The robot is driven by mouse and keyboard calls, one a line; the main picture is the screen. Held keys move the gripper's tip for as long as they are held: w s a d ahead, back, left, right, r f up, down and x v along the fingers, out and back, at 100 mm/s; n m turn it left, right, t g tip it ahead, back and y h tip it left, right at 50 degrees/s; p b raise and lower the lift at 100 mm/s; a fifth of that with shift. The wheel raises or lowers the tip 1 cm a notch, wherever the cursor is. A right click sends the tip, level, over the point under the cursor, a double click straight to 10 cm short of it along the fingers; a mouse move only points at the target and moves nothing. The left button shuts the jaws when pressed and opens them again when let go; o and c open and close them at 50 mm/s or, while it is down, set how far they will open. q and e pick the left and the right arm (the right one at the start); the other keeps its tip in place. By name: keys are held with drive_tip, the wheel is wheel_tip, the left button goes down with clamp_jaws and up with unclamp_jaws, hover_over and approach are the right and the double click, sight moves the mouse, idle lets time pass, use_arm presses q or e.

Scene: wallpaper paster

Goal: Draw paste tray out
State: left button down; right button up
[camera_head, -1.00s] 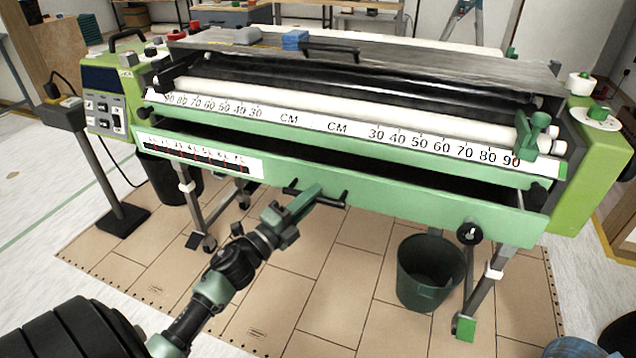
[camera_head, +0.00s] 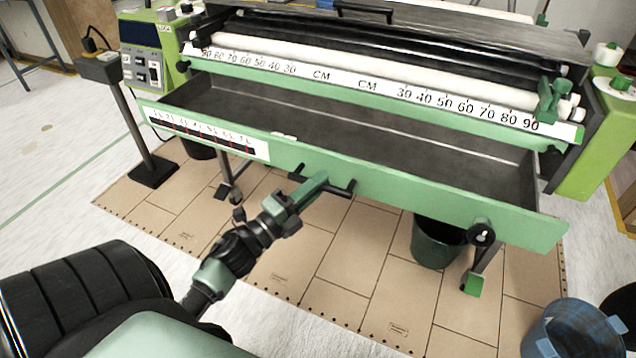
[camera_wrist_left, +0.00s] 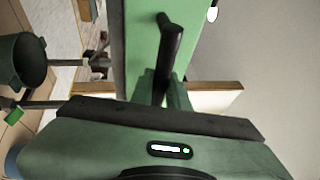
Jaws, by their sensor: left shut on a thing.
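The paste tray (camera_head: 430,205) is a long green-fronted trough with a dark inside, low on the front of the pasting machine. It stands well out from the machine, and its inside shows empty. A dark bar handle (camera_head: 338,188) sits on the middle of its front; the handle also shows in the left wrist view (camera_wrist_left: 172,50). My left gripper (camera_head: 312,187) is shut on the handle, with its fingers around the bar. In the left wrist view my left gripper (camera_wrist_left: 165,95) hides part of the handle. My right gripper is not in view.
White rollers and a printed scale (camera_head: 350,82) lie above the tray. A control box (camera_head: 142,68) is at the left end. A dark green bucket (camera_head: 437,243) stands under the tray on a tan floor mat (camera_head: 330,270). A blue bin (camera_head: 572,330) is at the lower right.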

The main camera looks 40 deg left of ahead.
use_arm(q)
drive_tip(key=c, duration=1.4)
unclamp_jaws()
drive_tip(key=shift+o, duration=0.2)
drive_tip(key=shift+s+f, duration=0.1)
drive_tip(key=v, duration=0.7)
drive_tip(key=shift+s, duration=0.3)
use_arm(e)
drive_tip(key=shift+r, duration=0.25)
use_arm(q)
drive_tip(key=shift+a, duration=0.1)
